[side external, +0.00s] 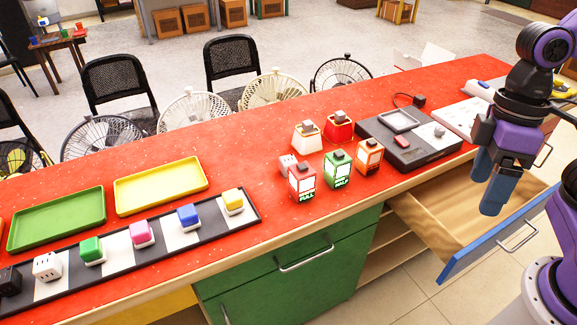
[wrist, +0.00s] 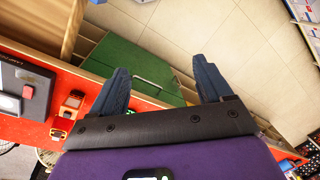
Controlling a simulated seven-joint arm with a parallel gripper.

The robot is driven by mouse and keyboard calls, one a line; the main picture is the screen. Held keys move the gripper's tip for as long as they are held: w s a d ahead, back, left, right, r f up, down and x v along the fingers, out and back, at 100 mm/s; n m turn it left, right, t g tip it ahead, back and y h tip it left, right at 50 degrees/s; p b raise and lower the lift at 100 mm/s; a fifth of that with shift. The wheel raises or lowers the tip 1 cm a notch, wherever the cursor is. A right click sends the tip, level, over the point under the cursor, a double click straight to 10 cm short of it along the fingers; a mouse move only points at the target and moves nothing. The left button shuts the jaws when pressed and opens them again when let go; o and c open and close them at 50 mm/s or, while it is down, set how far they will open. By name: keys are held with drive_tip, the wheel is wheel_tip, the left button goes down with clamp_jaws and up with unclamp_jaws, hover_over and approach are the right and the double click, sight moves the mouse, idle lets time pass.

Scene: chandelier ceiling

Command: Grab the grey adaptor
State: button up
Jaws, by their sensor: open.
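I cannot tell for sure which thing is the grey adaptor. A small light-grey piece (side external: 438,131) lies on the black box (side external: 385,128) at the right of the red counter, and a white socketed cube (side external: 47,266) sits on the striped strip at the left. A small black plug block (side external: 419,100) with a cable lies behind the black box. My gripper (side external: 486,188) is open and empty, pointing down to the right of the counter, near the open drawer. In the wrist view its two blue fingers (wrist: 160,66) are apart with nothing between them.
Lit lanterns (side external: 337,170) stand mid-counter, with a red and a white holder behind. Coloured cubes sit on the strip (side external: 120,248); yellow (side external: 160,186) and green (side external: 57,218) trays lie behind it. The blue-fronted drawer (side external: 490,240) is open. Fans and chairs stand behind.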

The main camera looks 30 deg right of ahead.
drive_tip(key=w+a+r+m+g+y, duration=0.1)
drive_tip(key=w+a+m+g+y, duration=0.1)
drive_tip(key=w+a+m, duration=0.55)
drive_tip(key=m+t+y, duration=0.5)
drive_tip(key=m+y, duration=0.5)
drive_tip(key=m, duration=1)
hover_over(281, 166)
drive_tip(key=s+d, duration=0.1)
drive_tip(key=d, duration=0.4)
drive_tip(key=f, duration=0.2)
drive_tip(key=shift+m, duration=0.45)
drive_tip(key=f, duration=2.2)
drive_tip(key=shift+w+d+f, duration=0.1)
drive_tip(key=shift+w+d, duration=0.05)
drive_tip(key=shift+w, duration=0.05)
drive_tip(key=shift+f, duration=1.05)
drive_tip(key=x, duration=0.5)
